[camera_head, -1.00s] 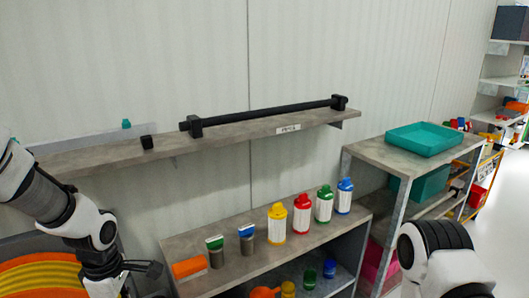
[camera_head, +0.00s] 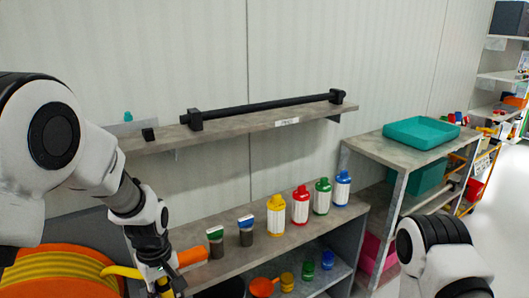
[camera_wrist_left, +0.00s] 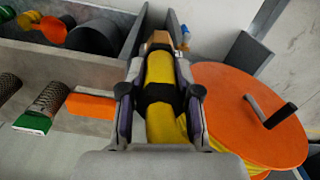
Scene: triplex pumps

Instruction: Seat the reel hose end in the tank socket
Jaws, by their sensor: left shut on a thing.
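The yellow hose (camera_head: 123,271) runs from the orange reel (camera_head: 75,250) at the lower left of the head view to my left gripper (camera_head: 167,284). In the left wrist view my left gripper (camera_wrist_left: 160,92) is shut on the hose end (camera_wrist_left: 159,70), with one finger on each side. The hose end is yellow with a black band and a brass-coloured tip that points away from the wrist, clear of any socket. The reel (camera_wrist_left: 240,105) with its black crank lies to the right there. I cannot make out the tank socket. My right gripper is out of view.
An orange block (camera_head: 192,256) sits close to my left gripper on the low shelf's top. Two small cans and several coloured bottles (camera_head: 300,206) stand along it. A wall shelf carries a black bar (camera_head: 270,108). A teal tray (camera_head: 421,132) rests on the right table.

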